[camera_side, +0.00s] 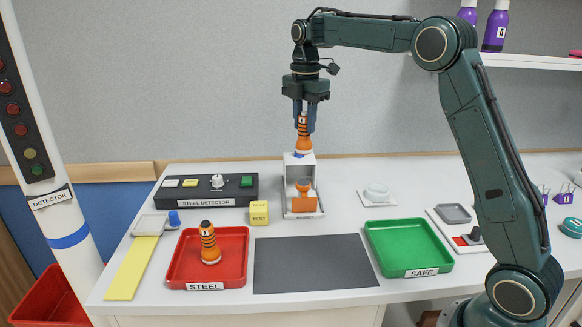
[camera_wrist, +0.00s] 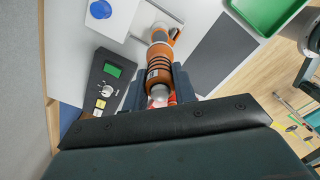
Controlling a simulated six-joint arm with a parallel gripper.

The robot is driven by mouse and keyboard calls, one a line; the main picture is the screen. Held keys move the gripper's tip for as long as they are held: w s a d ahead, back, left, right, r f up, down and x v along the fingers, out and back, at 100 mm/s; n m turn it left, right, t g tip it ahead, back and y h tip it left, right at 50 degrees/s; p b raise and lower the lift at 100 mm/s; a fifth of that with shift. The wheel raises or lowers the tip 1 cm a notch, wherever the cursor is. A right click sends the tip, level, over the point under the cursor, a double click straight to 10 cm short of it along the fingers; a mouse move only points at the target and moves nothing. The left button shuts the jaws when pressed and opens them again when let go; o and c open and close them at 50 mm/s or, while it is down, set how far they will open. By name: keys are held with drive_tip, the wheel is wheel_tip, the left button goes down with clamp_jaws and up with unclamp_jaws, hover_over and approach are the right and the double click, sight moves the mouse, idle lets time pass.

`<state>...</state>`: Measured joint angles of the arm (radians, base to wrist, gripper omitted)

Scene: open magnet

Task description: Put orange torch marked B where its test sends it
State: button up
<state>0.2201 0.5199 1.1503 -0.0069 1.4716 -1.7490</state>
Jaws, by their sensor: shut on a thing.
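My gripper (camera_side: 304,128) is shut on an orange torch (camera_side: 303,143) and holds it upright over the white stand (camera_side: 292,172). In the wrist view the torch (camera_wrist: 160,67) shows dark bands and a small pale label; its letter is too small to read. I cannot tell whether its lower end touches the stand's top. An orange piece (camera_side: 304,196) sits inside the stand. Another orange torch with dark bands (camera_side: 209,245) stands in the red tray labelled STEEL (camera_side: 177,272). The green tray labelled SAFE (camera_side: 400,232) is empty.
The dark STEEL DETECTOR box (camera_side: 240,183) stands behind the red tray, with a yellow TEST block (camera_side: 259,213) beside it. A bare dark mat (camera_side: 312,264) lies between the trays. A white post labelled DETECTOR (camera_side: 50,170) carries lamps at left.

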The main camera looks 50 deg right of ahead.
drive_tip(key=shift+d, duration=0.15)
drive_tip(key=s+d+f+m, duration=0.3)
drive_tip(key=s+d+f, duration=0.1)
drive_tip(key=s+d, duration=0.3)
drive_tip(key=s+d+f+m, duration=0.3)
drive_tip(key=s+d+f, duration=0.2)
drive_tip(key=d, duration=0.5)
drive_tip(key=shift+s+d, duration=0.4)
drive_tip(key=shift+s, duration=0.5)
drive_tip(key=shift+f, duration=0.4)
drive_tip(key=shift+f, duration=3)
drive_tip(key=shift+f, duration=0.2)
drive_tip(key=o, duration=1.1)
